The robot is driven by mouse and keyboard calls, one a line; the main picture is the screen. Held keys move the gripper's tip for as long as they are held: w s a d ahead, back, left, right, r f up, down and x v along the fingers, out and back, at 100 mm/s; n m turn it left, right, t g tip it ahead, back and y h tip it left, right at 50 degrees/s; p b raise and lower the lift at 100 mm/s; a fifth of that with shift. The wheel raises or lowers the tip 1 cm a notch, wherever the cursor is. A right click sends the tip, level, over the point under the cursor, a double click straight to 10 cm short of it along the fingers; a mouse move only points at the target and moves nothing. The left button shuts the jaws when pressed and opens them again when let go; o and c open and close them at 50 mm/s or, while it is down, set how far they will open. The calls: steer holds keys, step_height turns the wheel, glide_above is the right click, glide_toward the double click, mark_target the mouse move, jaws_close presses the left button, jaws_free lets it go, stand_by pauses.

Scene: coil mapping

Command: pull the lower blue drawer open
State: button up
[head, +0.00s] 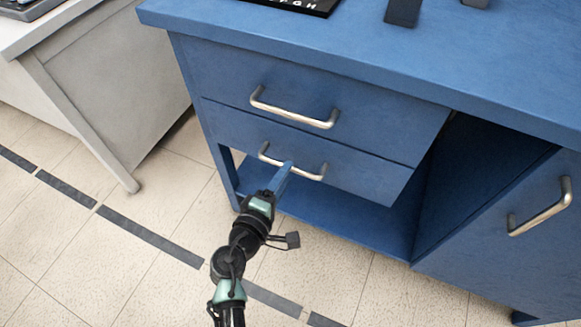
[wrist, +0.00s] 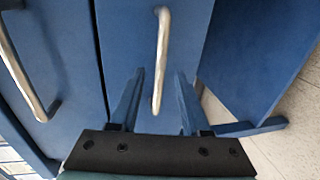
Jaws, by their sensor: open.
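The lower blue drawer (head: 235,130) sits below the upper drawer, its front looking flush with it. Its silver bar handle (head: 310,175) runs across its front. My gripper (head: 287,166) is at that handle, near its middle in the head view. In the wrist view the lower drawer's handle (wrist: 164,40) runs lengthwise, and its near end reaches between the two open fingers of my gripper (wrist: 160,75). The fingers stand on either side of the bar with gaps, and do not look closed on it. Exact depth around the bar is hard to tell.
The upper drawer has its own silver handle (head: 295,108). An open shelf (head: 320,215) lies below the drawers. A cupboard door with a handle (head: 540,208) is at the right. A grey desk (head: 115,85) stands at the left. The tiled floor in front is clear.

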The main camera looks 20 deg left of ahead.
steer(key=shift+x, duration=1.9)
jaws_close()
